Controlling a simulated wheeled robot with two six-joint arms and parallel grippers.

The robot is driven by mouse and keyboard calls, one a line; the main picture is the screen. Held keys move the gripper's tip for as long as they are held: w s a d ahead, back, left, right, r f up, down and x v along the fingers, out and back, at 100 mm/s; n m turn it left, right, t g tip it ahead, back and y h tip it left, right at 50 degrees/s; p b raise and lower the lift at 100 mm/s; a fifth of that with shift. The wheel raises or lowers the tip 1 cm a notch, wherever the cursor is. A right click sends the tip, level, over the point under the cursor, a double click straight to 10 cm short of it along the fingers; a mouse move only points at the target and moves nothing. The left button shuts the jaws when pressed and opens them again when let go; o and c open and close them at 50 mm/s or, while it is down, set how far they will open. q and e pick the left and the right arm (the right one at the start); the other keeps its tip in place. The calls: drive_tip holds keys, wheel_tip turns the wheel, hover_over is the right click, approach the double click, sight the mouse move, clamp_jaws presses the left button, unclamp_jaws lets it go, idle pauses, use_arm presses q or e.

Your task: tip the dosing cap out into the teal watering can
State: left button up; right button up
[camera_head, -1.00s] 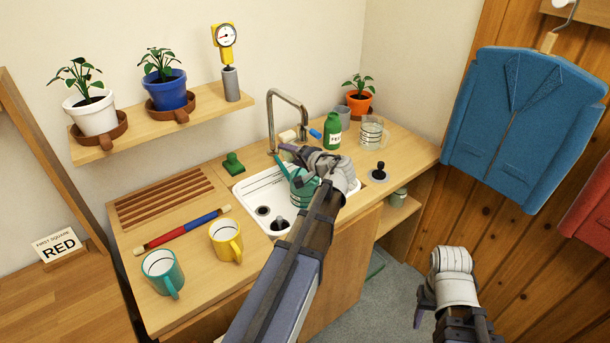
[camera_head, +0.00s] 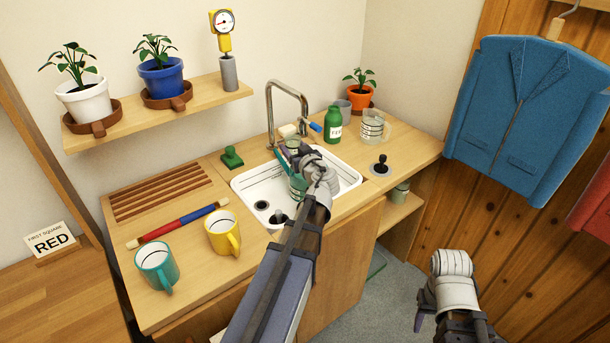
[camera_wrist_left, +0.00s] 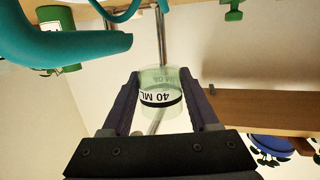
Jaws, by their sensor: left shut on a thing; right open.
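The dosing cap (camera_wrist_left: 160,76) is a small translucent green cup with a black-and-white 40 ML band. My left gripper (camera_wrist_left: 158,92) is shut on it; in the wrist view the cap and the room both appear upside down, so the cap looks roughly upright. In the head view the cap (camera_head: 292,144) shows at the tip of my left gripper (camera_head: 287,152), above the sink. The teal watering can (camera_head: 298,188) stands in the sink below that hand, largely hidden by it. Its teal spout shows in the wrist view (camera_wrist_left: 60,42), beside the cap. My right gripper (camera_head: 428,300) is open and empty, off the counter.
A tap (camera_head: 288,90) rises behind the sink (camera_head: 345,178). A green bottle (camera_head: 333,124), a clear measuring jug (camera_head: 373,125) and an orange pot (camera_head: 360,97) stand behind at right. A teal mug (camera_head: 157,265) and a yellow mug (camera_head: 223,235) stand at front left.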

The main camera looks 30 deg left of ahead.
sight(294, 138)
use_arm(q)
drive_tip(key=shift+r, duration=0.1)
wheel_tip(294, 138, up, 3)
drive_tip(key=p, duration=0.3)
idle(0.4)
drive_tip(key=shift+w, duration=0.1)
